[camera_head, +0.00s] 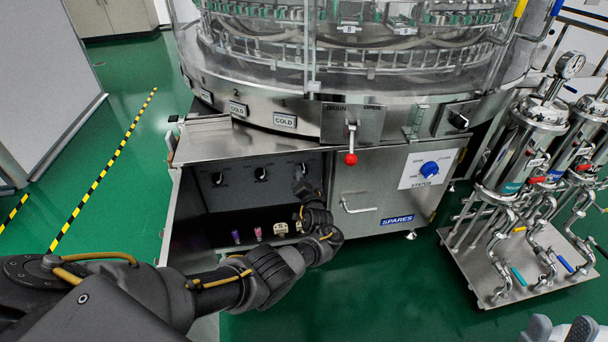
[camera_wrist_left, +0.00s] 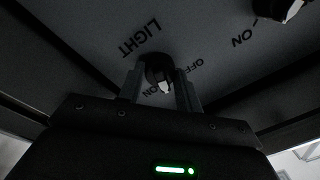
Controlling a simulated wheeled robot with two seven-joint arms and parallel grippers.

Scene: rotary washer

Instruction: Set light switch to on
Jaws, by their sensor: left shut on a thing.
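The light switch is a dark round knob (camera_wrist_left: 158,72) with a pale pointer, under the printed word LIGHT on a grey panel in the left wrist view. OFF is printed to the right of the knob and ON just below it. The pale pointer lies close to ON. My left gripper (camera_wrist_left: 160,85) has its fingers on both sides of the knob and is shut on it.
Two more dark knobs, one at left (camera_head: 218,179) and one in the middle (camera_head: 261,174), sit on the panel. Small coloured items (camera_head: 257,233) stand on the cabinet floor. A red-tipped lever (camera_head: 351,158) and a blue status knob (camera_head: 429,169) are to the right.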

